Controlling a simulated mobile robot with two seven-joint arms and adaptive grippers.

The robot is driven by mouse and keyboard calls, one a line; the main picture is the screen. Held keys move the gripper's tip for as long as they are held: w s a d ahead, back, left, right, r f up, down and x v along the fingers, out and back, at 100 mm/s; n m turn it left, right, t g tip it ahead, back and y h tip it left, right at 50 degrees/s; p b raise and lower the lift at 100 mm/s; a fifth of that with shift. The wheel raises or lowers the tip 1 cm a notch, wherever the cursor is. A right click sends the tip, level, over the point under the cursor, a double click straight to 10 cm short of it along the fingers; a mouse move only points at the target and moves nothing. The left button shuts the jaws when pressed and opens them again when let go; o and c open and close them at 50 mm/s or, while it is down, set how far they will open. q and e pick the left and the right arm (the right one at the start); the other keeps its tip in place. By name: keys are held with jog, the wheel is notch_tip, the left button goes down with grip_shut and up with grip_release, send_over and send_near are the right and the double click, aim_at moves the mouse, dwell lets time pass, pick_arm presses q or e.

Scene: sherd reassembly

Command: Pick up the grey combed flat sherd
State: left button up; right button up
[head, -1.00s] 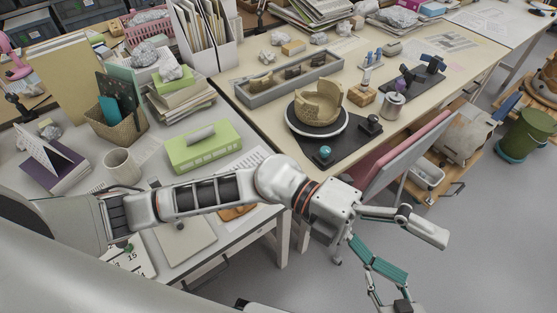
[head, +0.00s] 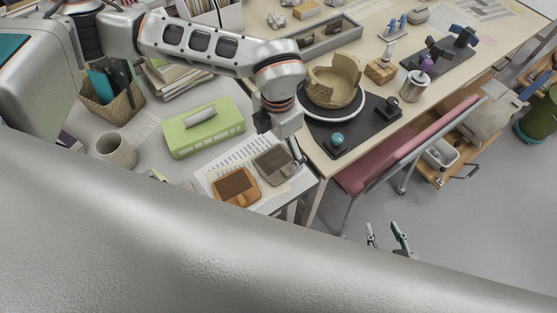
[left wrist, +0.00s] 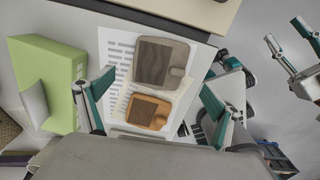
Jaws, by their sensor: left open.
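The grey combed flat sherd (head: 273,163) lies on white printed paper near the front corner of the desk. In the left wrist view the grey sherd (left wrist: 160,62) shows dark combed lines and a small tab. An orange-brown combed sherd (head: 236,187) lies beside it; it is nearer the palm in the left wrist view (left wrist: 147,112). My left gripper (head: 291,150) is above and beside the grey sherd, partly hidden by its own wrist. Its fingers (left wrist: 157,90) are spread and empty. My right gripper (head: 387,236) shows spread fingertips over the floor, away from the desk.
A green box (head: 203,128) stands left of the sherds, with a mug (head: 116,150) further left. On the adjoining table, a partial pot (head: 334,86) stands on a round stand at the edge. A pink chair (head: 400,150) is to the right.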

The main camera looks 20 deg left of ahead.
aim_at(277, 164)
pick_arm(q)
notch_tip(277, 164, down, 6)
jog(key=shift+r+p, duration=0.1)
jog(key=shift+p, duration=0.2)
jog(key=shift+c, duration=0.4)
jog(key=c, duration=1.8)
jog(key=shift+s+a, duration=0.1)
jog(key=shift+c, duration=1.1)
